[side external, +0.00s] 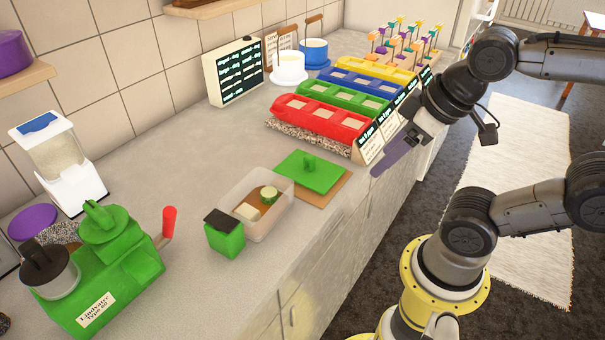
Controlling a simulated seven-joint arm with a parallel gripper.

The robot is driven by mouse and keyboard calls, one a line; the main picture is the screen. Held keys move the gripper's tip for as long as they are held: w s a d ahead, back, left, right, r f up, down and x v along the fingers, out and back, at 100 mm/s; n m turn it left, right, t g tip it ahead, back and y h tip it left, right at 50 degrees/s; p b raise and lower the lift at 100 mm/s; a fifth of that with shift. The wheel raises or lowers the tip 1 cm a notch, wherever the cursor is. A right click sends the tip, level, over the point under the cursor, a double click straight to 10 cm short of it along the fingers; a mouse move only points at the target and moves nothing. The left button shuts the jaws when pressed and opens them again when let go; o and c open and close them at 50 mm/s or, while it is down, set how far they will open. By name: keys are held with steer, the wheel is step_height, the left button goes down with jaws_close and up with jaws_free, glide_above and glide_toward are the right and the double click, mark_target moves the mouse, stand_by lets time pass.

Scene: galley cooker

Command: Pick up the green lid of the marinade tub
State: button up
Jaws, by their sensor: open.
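The green lid (314,174) is a flat green plate with a small upright knob. It lies on a brown board (332,191) on the counter, just right of the marinade tub. The marinade tub (273,232) is a clear open box with a pale block and a round green-edged piece inside. My gripper (388,160) is open, with purplish fingers, near the counter's front edge. It is to the right of the lid and apart from it, beside the labelled end of the red bin. Its fingertips are hard to make out.
A red bin (318,119) and green, blue and yellow bins stand in a row behind the lid. A green box with a dark top (225,234) stands left of the tub. A green machine with a red handle (112,262) stands at front left. Bare counter (190,165) lies behind the tub.

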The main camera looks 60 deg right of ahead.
step_height(320, 180, up, 4)
steer(key=w+n, duration=0.3)
steer(key=n, duration=0.1)
steer(key=n+g, duration=0.4)
steer(key=g, duration=0.1)
glide_above(310, 156)
step_height(310, 156, down, 4)
steer(key=f, duration=0.8)
steer(key=shift+s+d+f, duration=0.2)
steer(key=shift+s+d, duration=0.05)
steer(key=shift+d, duration=0.15)
steer(key=shift+w+a+f, duration=0.1)
steer(key=shift+a+f, duration=0.05)
steer(key=shift+f, duration=0.75)
steer(key=shift+w+a+f, duration=0.1)
steer(key=shift+a+f, duration=0.1)
steer(key=shift+f, duration=0.65)
steer(key=shift+w+a+f, duration=0.1)
steer(key=shift+a+f, duration=0.05)
steer(key=shift+f, duration=0.75)
steer(key=shift+c, duration=0.3)
jaws_close()
